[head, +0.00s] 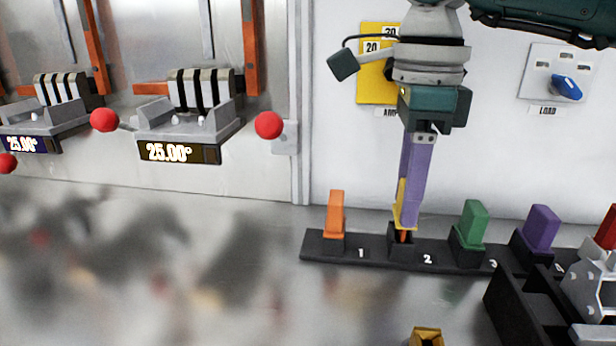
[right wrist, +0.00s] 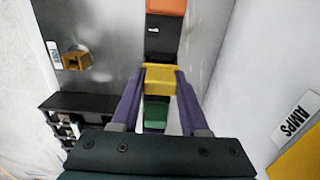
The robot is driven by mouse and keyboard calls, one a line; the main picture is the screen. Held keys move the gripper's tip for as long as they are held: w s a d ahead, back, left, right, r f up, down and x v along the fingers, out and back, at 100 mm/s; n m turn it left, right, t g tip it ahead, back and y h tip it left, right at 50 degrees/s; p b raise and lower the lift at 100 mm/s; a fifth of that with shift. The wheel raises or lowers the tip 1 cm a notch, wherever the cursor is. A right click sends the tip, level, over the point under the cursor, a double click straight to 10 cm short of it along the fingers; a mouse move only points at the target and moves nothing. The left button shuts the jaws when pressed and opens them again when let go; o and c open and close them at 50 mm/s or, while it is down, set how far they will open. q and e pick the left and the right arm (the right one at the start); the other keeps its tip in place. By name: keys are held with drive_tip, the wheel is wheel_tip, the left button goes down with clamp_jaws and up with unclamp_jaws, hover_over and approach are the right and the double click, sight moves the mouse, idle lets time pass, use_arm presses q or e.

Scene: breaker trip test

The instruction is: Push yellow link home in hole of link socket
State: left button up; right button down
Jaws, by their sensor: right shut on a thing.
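My right gripper (head: 408,218) points down over the dark socket strip, with its purple fingers shut on the yellow link (head: 400,205). In the right wrist view the yellow link (right wrist: 160,78) sits between the purple fingertips (right wrist: 158,85). Its lower end is at the black link socket (head: 400,245) between the orange and green links. A little orange shows at the socket mouth. The fingers hide part of the link, so I cannot tell how deep it is in the hole. My left gripper is not in view.
The strip (head: 378,262) also carries an orange link (head: 335,213), a green link (head: 472,222) and a purple link (head: 541,228). A black rack (head: 530,303) stands at the right. A yellow piece (head: 427,337) lies in front. The metal bench (head: 200,270) at left is clear.

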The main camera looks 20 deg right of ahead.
drive_tip(key=shift+f+b, duration=0.8)
drive_tip(key=shift+f, duration=0.35)
drive_tip(key=shift+c, duration=1.7)
unclamp_jaws()
drive_tip(key=shift+r, duration=0.1)
wheel_tip(320, 180, up, 10)
drive_tip(key=shift+s, duration=0.1)
